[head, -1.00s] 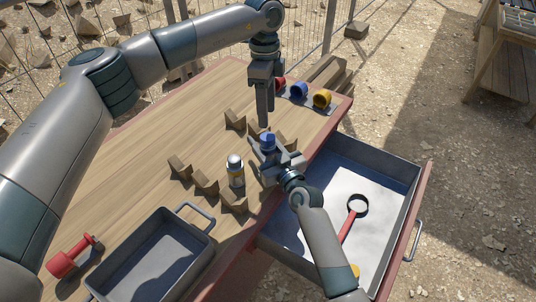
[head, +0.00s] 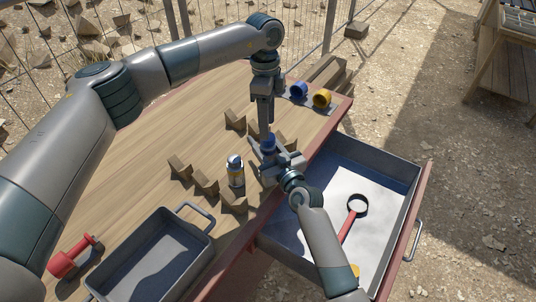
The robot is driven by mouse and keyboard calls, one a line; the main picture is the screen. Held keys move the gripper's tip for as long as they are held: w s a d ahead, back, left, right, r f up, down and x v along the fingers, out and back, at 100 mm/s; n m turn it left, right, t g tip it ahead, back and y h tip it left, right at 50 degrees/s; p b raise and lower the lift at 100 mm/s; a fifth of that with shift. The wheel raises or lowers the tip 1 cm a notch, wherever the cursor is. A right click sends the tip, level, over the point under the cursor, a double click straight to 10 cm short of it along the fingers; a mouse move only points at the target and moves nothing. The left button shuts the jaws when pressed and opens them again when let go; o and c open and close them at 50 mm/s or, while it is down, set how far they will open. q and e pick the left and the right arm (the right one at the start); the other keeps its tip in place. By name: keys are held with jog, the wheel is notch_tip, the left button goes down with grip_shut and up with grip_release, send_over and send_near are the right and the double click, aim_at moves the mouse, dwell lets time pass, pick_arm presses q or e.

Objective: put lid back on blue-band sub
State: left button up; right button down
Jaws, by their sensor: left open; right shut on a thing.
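My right gripper (head: 274,158) is shut on a small blue-topped piece (head: 268,143) above the table's right side. I cannot tell whether this is the blue-band sub or its lid, as the fingers hide most of it. My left gripper (head: 263,132) is open and points down right over the blue top. Its fingers overlap the top's edge in the picture, and I cannot tell if they touch it.
Several notched wooden blocks (head: 205,184) surround the capsule. Blue (head: 299,90) and yellow (head: 322,99) cups lie at the back right. A grey tray (head: 182,213) and red tool (head: 70,258) are at front left.

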aim_at(268, 152)
pick_arm(q)
jog(key=shift+s+f, duration=0.2)
jog(key=shift+f, duration=1.85)
